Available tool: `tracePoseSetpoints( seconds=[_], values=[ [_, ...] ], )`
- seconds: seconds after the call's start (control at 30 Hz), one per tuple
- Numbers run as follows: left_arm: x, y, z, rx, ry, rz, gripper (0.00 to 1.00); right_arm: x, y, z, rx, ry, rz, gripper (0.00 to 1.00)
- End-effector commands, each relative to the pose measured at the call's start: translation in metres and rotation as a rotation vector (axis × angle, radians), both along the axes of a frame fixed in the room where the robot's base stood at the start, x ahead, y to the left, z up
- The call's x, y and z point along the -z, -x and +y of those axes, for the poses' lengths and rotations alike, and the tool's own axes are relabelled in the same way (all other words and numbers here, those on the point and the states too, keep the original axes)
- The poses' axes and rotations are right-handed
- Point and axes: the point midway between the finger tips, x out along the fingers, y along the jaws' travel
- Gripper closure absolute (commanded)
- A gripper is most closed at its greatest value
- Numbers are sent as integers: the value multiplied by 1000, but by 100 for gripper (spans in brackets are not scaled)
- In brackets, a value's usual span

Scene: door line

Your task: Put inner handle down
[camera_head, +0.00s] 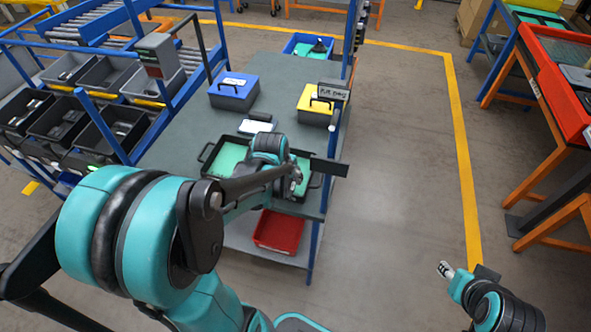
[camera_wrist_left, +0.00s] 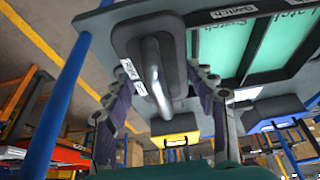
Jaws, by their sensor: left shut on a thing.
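The inner handle (camera_wrist_left: 157,70) is a shiny metal lever on a dark rounded plate, seen close up in the left wrist view. My left gripper (camera_wrist_left: 160,105) has its fingers on both sides of it and is shut on it. In the head view my left gripper (camera_head: 296,178) is over the front right part of the black tray (camera_head: 205,153) with green inserts; a dark flat piece beside it looks like the handle's plate. The contact is partly hidden. My right gripper (camera_head: 446,270) is at the lower right over the floor, away from the table; its fingers are too small to judge.
The grey table (camera_head: 190,125) carries a blue box (camera_head: 233,91), a yellow-lidded box (camera_head: 316,104) and a blue tray (camera_head: 307,45). A red bin (camera_head: 278,232) sits on the shelf below. Black bins stand left. The floor right of the table is clear.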

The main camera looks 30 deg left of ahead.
Motion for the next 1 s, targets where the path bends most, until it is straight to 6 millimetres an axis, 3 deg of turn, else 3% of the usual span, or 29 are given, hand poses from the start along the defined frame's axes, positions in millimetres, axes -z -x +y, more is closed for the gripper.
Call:
tracePoseSetpoints(
  seconds=[0.03, 0.2, 0.4, 0.57, 0.8, 1.0],
  values=[
    [13, -14, 4, 0, 0, 0, 75, 10, 0, 0, 0, 0, 0, 60],
    [37, -53, 16, 1, -1, -1, 75, 23, 0, 0, 0, 0, 0, 60],
    [53, -81, 25, 1, 0, 0, 75, 30, 0, 0, 0, 0, 0, 60],
    [59, -86, 26, 1, 0, 0, 75, 32, 0, 0, 0, 0, 0, 60],
    [93, -86, 26, 1, 0, 0, 75, 48, 0, 0, 0, 0, 0, 60],
    [94, -85, 26, 1, 0, 0, 75, 47, 0, 0, 0, 0, 0, 60]
  ],
)
